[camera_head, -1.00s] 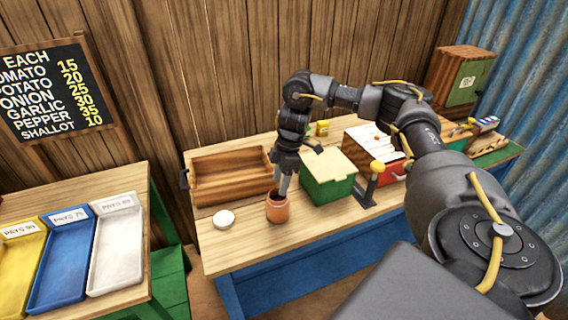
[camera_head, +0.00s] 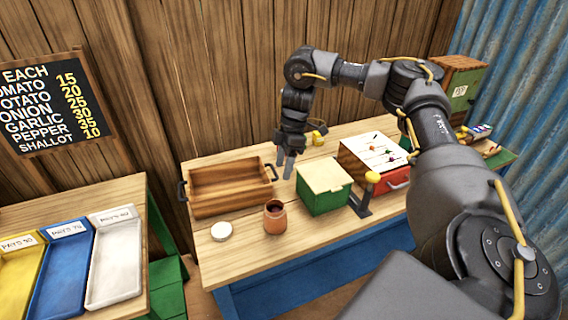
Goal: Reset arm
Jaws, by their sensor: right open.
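My right gripper (camera_head: 286,168) is open and empty. It hangs fingers down in the air, behind the small jar and between the wooden tray and the green box. My right arm comes in from the right edge and reaches over the table. My left gripper is not in view.
A wooden tray (camera_head: 228,206), an open clay jar (camera_head: 275,219), a white round lid (camera_head: 221,231), a green box (camera_head: 322,201) and a red-and-white box (camera_head: 374,152) stand on the table. Blue (camera_head: 62,277), white (camera_head: 115,291) and yellow (camera_head: 18,284) trays lie at left.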

